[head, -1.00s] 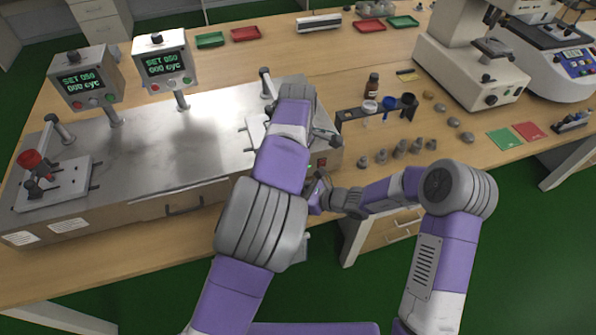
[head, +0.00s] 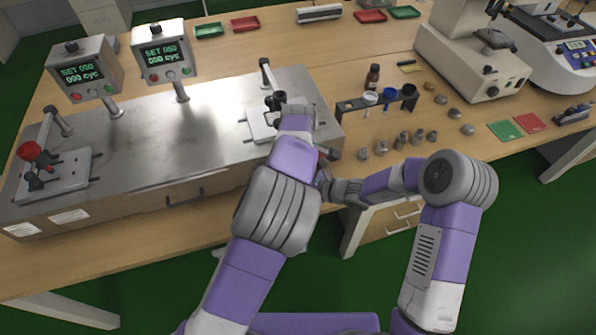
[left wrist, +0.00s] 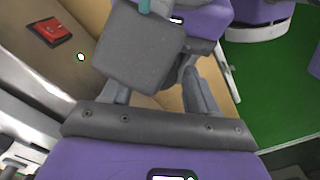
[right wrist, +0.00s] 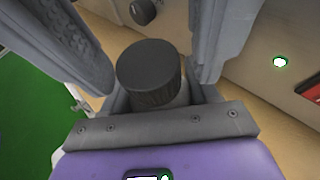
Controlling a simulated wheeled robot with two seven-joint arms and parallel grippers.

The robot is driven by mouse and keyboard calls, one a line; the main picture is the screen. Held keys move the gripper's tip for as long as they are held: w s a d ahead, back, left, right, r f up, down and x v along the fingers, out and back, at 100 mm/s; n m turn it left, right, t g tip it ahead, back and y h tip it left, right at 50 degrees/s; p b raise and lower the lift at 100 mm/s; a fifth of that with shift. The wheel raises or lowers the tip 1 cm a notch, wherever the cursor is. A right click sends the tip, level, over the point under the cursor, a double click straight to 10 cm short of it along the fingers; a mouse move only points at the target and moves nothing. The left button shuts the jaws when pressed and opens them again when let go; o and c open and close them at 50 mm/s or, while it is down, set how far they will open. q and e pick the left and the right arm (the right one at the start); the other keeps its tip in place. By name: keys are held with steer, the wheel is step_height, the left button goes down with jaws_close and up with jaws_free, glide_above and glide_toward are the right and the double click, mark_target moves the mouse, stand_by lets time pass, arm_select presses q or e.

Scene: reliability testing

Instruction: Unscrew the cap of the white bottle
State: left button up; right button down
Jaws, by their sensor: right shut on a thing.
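A black cap with a ribbed side (right wrist: 150,72) sits between the fingers of my right gripper (right wrist: 150,90) in the right wrist view. My right gripper is shut on it. The white bottle's body cannot be made out in any view. In the head view my right gripper (head: 325,184) is at the bench's front edge, beside my left wrist. My left gripper (left wrist: 158,95) shows in the left wrist view with its fingers apart. A dark grey block (left wrist: 138,48), which I cannot identify surely, covers part of the space between them. In the head view the left gripper is mostly hidden.
A steel test machine (head: 150,135) with two displays fills the left of the bench. A rack (head: 378,102), a brown bottle (head: 373,76) and several small metal pieces (head: 402,140) stand right of it. A microscope (head: 465,60) is farther right. My two arms are close together.

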arm_select(q)
steer(key=c, duration=1)
steer(key=n, duration=0.3)
steer(key=o, duration=1.1)
steer(key=shift+o, duration=0.2)
